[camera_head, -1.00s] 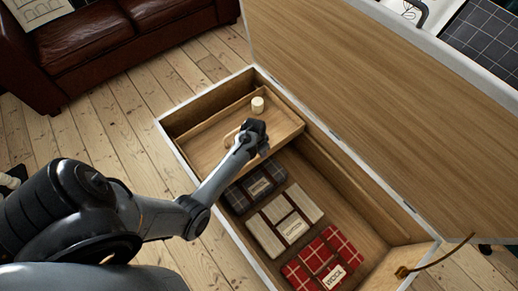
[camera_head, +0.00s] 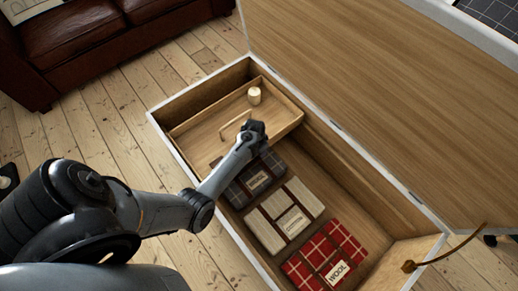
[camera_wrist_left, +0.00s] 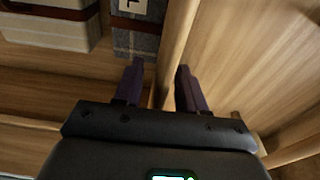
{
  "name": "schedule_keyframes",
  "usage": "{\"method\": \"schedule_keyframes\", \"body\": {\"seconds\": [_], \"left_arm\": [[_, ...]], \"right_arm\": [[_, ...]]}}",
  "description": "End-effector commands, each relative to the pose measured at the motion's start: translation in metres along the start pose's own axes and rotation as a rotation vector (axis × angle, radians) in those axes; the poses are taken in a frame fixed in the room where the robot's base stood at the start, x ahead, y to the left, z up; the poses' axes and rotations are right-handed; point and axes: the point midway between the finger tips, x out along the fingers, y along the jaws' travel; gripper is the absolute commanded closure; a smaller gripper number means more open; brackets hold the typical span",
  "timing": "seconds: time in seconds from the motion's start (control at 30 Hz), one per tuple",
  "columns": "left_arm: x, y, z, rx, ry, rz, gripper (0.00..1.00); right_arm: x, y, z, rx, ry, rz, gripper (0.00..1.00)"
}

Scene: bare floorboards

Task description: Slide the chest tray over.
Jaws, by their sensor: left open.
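The wooden chest tray (camera_head: 207,132) sits high in the far left end of the open chest (camera_head: 163,128). It has a small wooden bar handle (camera_head: 236,124) inside and a pale, short cylinder (camera_head: 254,95) standing near its back. My left gripper (camera_head: 257,135) is over the tray's near side wall, partly hiding it. In the left wrist view, the open left gripper (camera_wrist_left: 160,75) has one finger on each side of a wooden wall edge in the picture; I cannot tell whether they touch it. My right gripper is not in view.
Below the tray's level lie folded dark (camera_head: 256,178), cream (camera_head: 284,215) and red plaid (camera_head: 326,256) blankets with labels. The raised wooden lid (camera_head: 370,100) stands along the chest's back side. A brown leather sofa (camera_head: 80,45) stands at the upper left.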

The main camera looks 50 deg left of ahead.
Motion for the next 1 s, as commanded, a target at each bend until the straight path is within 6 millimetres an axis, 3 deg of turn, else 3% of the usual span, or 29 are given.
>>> {"method": "schedule_keyframes", "body": {"seconds": [0.07,0.33,1.0], "left_arm": [[-0.0001,-0.0001,0.0001,0.0,0.0,0.0,0.61],[0.0,0.0,0.0002,0.0,-0.001,0.0,1.0],[0.0001,0.0002,0.0004,0.0,-0.001,0.001,1.0]], "right_arm": [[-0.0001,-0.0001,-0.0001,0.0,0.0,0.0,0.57],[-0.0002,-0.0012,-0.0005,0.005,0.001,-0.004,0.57],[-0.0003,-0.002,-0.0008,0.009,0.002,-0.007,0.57]]}}
